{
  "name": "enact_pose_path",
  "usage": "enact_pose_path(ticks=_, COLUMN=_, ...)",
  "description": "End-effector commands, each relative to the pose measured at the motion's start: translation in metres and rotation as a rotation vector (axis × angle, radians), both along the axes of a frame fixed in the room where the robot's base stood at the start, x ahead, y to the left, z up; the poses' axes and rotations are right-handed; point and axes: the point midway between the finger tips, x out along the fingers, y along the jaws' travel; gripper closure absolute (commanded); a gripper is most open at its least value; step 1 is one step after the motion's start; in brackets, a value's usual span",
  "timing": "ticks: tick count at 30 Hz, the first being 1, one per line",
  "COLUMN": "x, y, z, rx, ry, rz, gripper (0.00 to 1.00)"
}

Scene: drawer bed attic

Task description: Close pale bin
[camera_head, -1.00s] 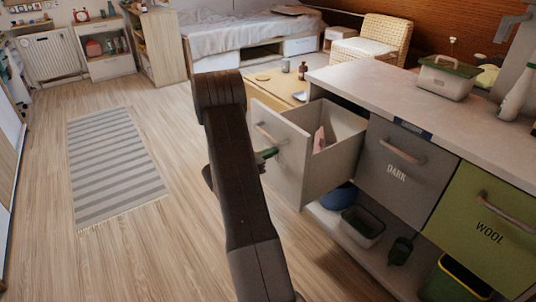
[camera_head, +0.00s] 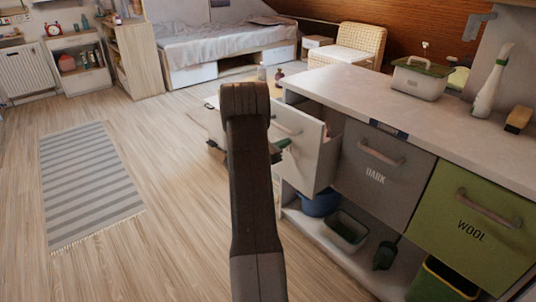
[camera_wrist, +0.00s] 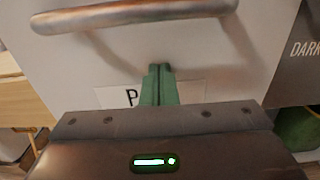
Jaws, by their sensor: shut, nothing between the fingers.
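The pale bin (camera_head: 318,165) is the leftmost front in the counter and stands partly pulled out, with a narrow opening at its top. Its wooden handle (camera_head: 287,130) is partly behind my arm; in the wrist view the handle (camera_wrist: 135,15) crosses the top. My gripper (camera_wrist: 158,80) has its green fingers shut and empty. They point at the bin's front (camera_wrist: 215,60), below the handle, over a white label (camera_wrist: 190,95) starting with "P". They look close to or touching the front; exact contact cannot be told. In the head view my gripper (camera_head: 284,146) is mostly hidden by my arm.
The grey DARK bin (camera_head: 380,178) and green WOOL bin (camera_head: 470,225) are flush to the right. A blue bowl (camera_head: 320,203) and a tub (camera_head: 347,232) sit on the shelf below. The floor left of my arm is open, with a striped rug (camera_head: 90,185).

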Motion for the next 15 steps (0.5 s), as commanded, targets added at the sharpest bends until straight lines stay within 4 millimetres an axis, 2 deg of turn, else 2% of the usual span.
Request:
enact_pose_path(ticks=1, x=0.008, y=-0.013, z=-0.003, rx=0.000, ry=-0.003, rz=-0.005, gripper=1.00)
enact_pose_path(ticks=6, x=0.034, y=-0.046, z=-0.002, rx=0.000, ry=-0.003, rz=-0.003, gripper=1.00)
enact_pose_path(ticks=15, x=0.066, y=-0.086, z=-0.001, rx=-0.001, ry=-0.001, rz=-0.001, gripper=1.00)
